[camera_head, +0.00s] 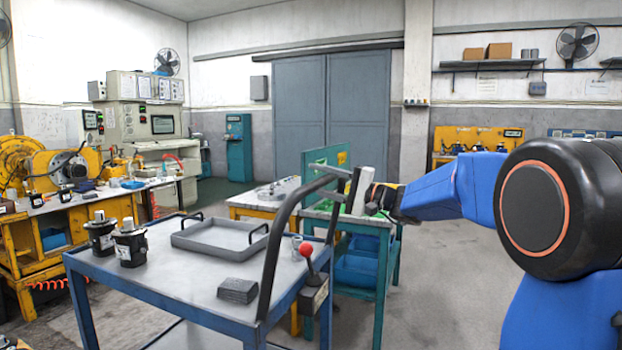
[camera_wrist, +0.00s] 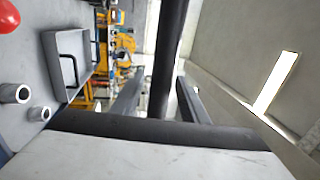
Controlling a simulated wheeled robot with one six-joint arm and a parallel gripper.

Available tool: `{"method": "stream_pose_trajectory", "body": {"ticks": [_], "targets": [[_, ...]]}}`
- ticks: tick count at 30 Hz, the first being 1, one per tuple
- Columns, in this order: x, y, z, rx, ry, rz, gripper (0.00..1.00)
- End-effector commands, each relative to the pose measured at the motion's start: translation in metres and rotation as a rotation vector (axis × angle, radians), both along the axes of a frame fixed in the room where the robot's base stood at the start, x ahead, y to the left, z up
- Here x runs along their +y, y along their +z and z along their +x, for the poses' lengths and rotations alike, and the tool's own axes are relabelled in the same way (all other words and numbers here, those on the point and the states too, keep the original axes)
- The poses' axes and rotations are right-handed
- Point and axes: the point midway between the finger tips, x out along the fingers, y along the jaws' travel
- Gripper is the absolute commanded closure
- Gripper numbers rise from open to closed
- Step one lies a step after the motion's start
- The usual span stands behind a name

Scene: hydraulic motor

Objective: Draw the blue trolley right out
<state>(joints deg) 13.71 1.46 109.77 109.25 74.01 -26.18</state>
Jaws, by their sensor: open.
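The blue trolley (camera_head: 150,283) stands in the foreground of the head view, with a grey top and blue legs. Its black push handle (camera_head: 283,235) rises at the right end and leans up to the right. It also shows in the wrist view as a dark bar (camera_wrist: 171,50). My gripper (camera_head: 328,174) is open at the upper part of the handle. In the wrist view, the bar runs between the two fingers of my gripper (camera_wrist: 160,98). I cannot tell whether either finger touches it.
On the trolley are a grey tray (camera_head: 196,246), two black motors (camera_head: 130,243), a dark block (camera_head: 238,290) and a red-knobbed lever (camera_head: 306,250). A green-framed workbench (camera_head: 384,255) stands close behind. A yellow bench (camera_head: 75,218) is left. Floor (camera_head: 440,270) is clear at right.

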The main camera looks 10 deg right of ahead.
Motion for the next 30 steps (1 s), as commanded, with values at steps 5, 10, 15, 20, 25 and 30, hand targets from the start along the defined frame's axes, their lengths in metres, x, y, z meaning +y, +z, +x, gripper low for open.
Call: {"method": "stream_pose_trajectory", "body": {"ticks": [5, 10, 15, 20, 25, 30], "targets": [[0.015, 0.003, 0.01, 0.0, 0.002, -0.001, 0.6], [0.019, 0.005, 0.014, 0.001, -0.001, -0.001, 0.6], [0.019, 0.005, 0.014, 0.001, -0.001, -0.001, 0.6], [0.019, 0.004, 0.014, 0.001, -0.001, -0.001, 0.81], [0.019, 0.004, 0.014, 0.001, -0.001, -0.001, 1.0], [0.019, 0.004, 0.014, 0.001, -0.001, -0.001, 1.0]]}}
